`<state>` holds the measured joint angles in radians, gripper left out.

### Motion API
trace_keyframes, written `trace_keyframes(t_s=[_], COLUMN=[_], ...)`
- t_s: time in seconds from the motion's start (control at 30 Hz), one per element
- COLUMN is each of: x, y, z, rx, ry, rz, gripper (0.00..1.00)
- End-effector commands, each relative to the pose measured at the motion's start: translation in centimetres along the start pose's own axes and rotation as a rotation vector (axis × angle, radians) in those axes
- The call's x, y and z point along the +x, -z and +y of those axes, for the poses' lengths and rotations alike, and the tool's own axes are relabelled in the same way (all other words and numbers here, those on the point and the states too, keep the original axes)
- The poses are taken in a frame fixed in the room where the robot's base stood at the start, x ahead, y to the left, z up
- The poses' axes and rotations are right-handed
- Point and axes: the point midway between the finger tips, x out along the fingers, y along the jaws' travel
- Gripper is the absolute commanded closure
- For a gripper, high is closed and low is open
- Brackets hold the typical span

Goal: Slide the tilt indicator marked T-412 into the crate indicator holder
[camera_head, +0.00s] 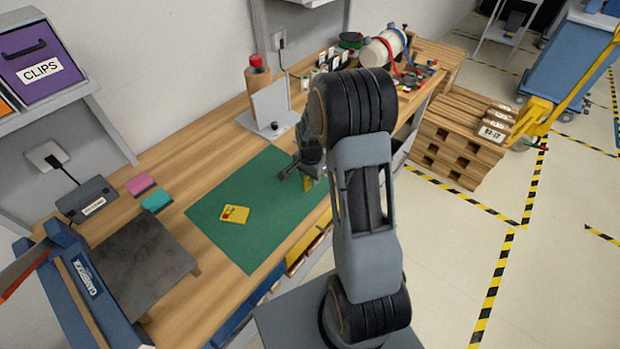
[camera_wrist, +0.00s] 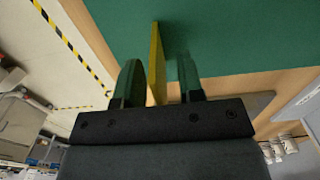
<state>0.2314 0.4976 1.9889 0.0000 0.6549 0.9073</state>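My gripper (camera_head: 308,181) is over the right part of the green mat (camera_head: 238,191), partly hidden by my arm. In the wrist view its two fingers (camera_wrist: 168,84) stand apart. A thin yellow piece (camera_wrist: 156,60) shows edge-on between them, with a visible gap to the right finger. I cannot tell whether it touches the left finger. A flat yellow tag (camera_head: 234,214) with a small red mark lies on the mat, left of my gripper. No T-412 marking is readable on either yellow thing. I cannot make out the indicator holder.
A grey stand with an upright panel (camera_head: 271,104) is behind the mat. Left are pink and teal pads (camera_head: 156,200), a dark plate (camera_head: 139,262) and a blue machine (camera_head: 88,290). Wooden crates or pallets (camera_head: 460,135) are stacked right of the bench. The mat's front left is clear.

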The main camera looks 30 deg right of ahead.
Motion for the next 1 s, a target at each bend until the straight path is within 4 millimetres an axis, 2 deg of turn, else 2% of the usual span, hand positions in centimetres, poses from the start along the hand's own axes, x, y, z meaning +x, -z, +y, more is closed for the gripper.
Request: trace_keyframes(t_s=[0.27, 0.63, 1.0], x=[0.29, 0.25, 0.24], y=[-0.01, 0.00, 0.01], z=[0.01, 0.01, 0.01], rx=[0.000, 0.000, 0.001], ry=[0.000, 0.000, 0.000], rz=[0.000, 0.000, 0.000], gripper=[0.65, 0.99, 1.00])
